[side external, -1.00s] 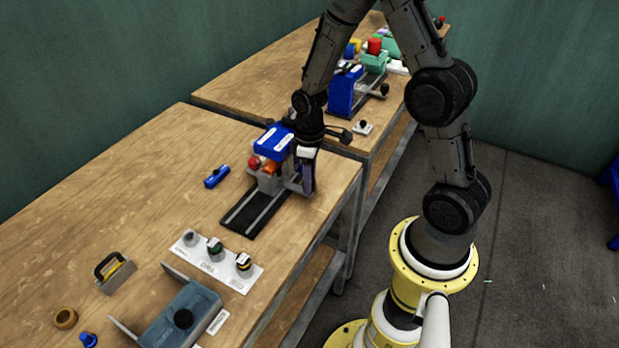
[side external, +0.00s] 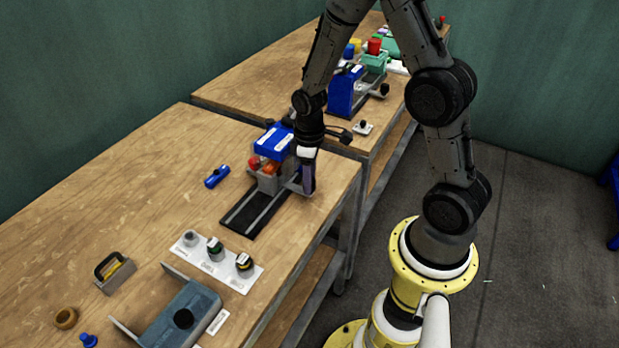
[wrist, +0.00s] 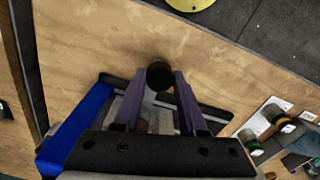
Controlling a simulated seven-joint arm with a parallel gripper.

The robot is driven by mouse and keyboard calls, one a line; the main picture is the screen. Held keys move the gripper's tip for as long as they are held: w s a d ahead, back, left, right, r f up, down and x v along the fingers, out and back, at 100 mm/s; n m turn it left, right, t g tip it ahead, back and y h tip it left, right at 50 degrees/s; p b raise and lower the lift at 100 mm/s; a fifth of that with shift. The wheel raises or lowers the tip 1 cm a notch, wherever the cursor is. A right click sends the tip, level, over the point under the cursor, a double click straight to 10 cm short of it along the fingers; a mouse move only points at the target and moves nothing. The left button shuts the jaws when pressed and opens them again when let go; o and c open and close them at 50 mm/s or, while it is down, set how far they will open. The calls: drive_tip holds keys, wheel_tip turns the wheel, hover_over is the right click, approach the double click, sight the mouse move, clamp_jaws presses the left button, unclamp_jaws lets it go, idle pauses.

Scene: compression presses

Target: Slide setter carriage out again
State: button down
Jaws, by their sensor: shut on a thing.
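The setter carriage (side external: 268,183) is a small grey block with red and orange pieces on top. It sits on a dark track at the blue press (side external: 273,142), its far part tucked against or under the press head. My gripper (side external: 307,183) is at the press's right side, its purple fingers pointing down. In the wrist view the fingers (wrist: 159,80) are shut on a black round knob (wrist: 159,72), which shows between their tips. How the knob joins the carriage is hidden.
The black track (side external: 248,214) runs clear toward the front left. A blue cylinder (side external: 217,177) lies left of it. A white plate with several knobs (side external: 215,255) and a grey-blue fixture (side external: 182,315) stand nearer. A second blue press (side external: 344,92) is on the far table.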

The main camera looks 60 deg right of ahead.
idle(0.3)
drive_tip(key=a, duration=1.2)
drive_tip(key=shift+w+a+r, duration=0.1)
drive_tip(key=shift+a, duration=0.15)
drive_tip(key=c, duration=0.5)
unclamp_jaws()
drive_tip(key=shift+o, duration=0.2)
wheel_tip(320, 180, up, 14)
